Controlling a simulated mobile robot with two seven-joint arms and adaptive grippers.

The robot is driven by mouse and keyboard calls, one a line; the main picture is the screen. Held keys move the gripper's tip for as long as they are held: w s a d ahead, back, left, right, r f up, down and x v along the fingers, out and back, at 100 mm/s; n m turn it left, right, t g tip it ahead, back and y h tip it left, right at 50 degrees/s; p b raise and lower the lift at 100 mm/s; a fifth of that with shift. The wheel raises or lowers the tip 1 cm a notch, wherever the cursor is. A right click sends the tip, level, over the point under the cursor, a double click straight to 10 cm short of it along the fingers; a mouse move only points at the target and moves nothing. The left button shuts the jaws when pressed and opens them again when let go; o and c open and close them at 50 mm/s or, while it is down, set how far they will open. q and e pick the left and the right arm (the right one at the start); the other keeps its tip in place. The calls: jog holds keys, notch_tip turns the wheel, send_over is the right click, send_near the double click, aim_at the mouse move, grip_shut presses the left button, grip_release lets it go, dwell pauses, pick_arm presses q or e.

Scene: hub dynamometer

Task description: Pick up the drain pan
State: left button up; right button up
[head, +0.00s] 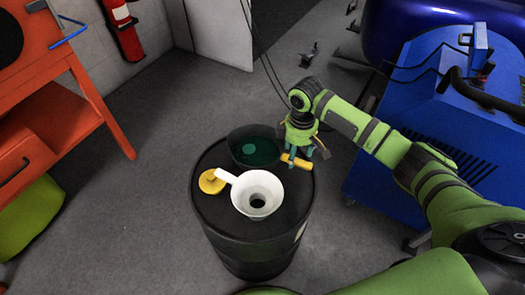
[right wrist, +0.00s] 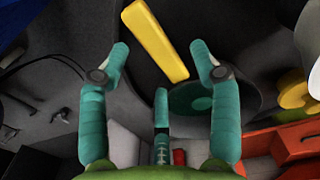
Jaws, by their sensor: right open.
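The drain pan (head: 240,133) is a dark round pan with a dark green inside and a lighter teal disc in it. It sits on top of a black drum (head: 240,240). A yellow bar-like handle (head: 297,162) sticks out at its right side. My right gripper (head: 306,152) is over this handle, with its fingers pointing down. In the right wrist view the handle (right wrist: 155,40) shows between the open fingertips of my right gripper (right wrist: 160,58), and part of the dark pan shows behind it. I cannot tell whether any finger touches the handle. My left gripper is out of view.
A white funnel (head: 258,193) stands on the drum in front of the pan, beside a yellow cap (head: 211,182). A blue machine (head: 450,120) is close on the right, behind my right arm. An orange workbench (head: 60,110) stands at the left. Grey floor (head: 130,220) is clear left of the drum.

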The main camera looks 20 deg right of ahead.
aim_at(296, 158)
notch_tip(296, 158, down, 3)
jog(key=shift+f, duration=0.4)
jog(key=shift+w, duration=0.1)
grip_shut()
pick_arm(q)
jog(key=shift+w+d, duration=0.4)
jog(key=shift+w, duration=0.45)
pick_arm(e)
jog(key=shift+r, duration=0.15)
